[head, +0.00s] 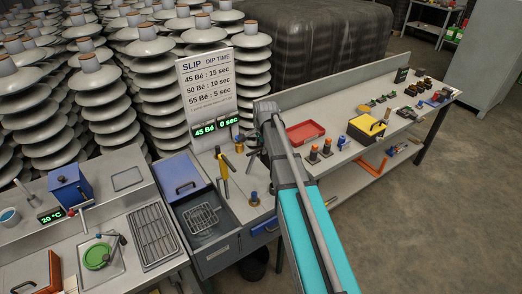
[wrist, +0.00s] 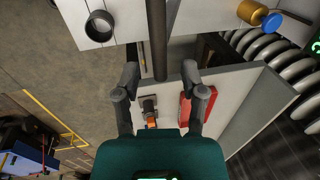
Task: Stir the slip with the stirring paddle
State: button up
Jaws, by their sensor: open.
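A tool with a yellow upper part (head: 223,168), possibly the stirring paddle, stands upright behind the grey tank (head: 218,256); its lower end is not clear. The tank's blue lid (head: 182,178) stands raised, and a wire basket (head: 202,220) is in the opening. The slip itself is hard to make out. My gripper (head: 258,142) is right of the yellow tool and apart from it, partly hidden by my arm. In the wrist view my gripper (wrist: 159,80) is open; a dark rod (wrist: 158,42) shows between the finger lines, and I cannot tell what it belongs to.
A sign (head: 208,88) with displays reading 45 Bé and 0 sec stands behind the tank. Insulator stacks (head: 160,95) crowd the back. Floor at right is clear.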

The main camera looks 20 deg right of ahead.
jog(key=shift+f, duration=0.1)
dwell(0.3)
grip_shut()
